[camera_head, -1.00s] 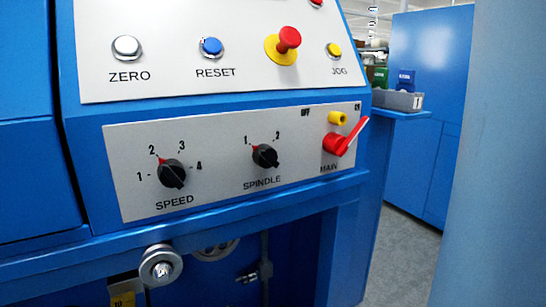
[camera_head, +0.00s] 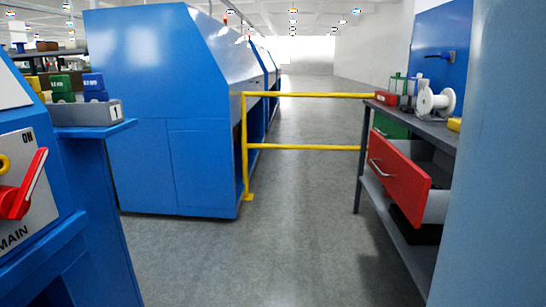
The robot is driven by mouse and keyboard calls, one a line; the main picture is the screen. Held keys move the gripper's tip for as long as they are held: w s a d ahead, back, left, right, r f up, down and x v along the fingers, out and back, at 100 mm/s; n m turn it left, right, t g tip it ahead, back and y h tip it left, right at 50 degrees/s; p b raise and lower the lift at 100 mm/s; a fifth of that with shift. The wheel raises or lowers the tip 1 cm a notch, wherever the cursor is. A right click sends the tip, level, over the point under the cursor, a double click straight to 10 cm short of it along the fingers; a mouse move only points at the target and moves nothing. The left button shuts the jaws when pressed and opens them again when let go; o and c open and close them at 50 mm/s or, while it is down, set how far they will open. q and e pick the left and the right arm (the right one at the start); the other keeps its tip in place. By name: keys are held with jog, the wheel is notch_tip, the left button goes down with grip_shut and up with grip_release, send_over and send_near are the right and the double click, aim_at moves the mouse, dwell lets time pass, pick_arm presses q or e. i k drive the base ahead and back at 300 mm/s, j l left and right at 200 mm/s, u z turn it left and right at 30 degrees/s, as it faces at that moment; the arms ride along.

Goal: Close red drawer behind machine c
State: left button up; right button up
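The red drawer (camera_head: 398,178) is at the right of the head view, under the dark top of a grey workbench (camera_head: 428,126). It is pulled out, with its inside and grey side wall showing. Its front has a pale bar handle (camera_head: 379,168). A green drawer front (camera_head: 390,126) shows just behind it. Neither of my grippers is in view.
A yellow barrier (camera_head: 310,147) runs between a large blue machine (camera_head: 165,130) and the workbench. A control panel with a red switch (camera_head: 22,187) is at the near left. A white spool (camera_head: 434,102) stands on the bench. Grey floor (camera_head: 275,240) is clear ahead.

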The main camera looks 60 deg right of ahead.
aim_at(407, 169)
jog(key=z, duration=2.5)
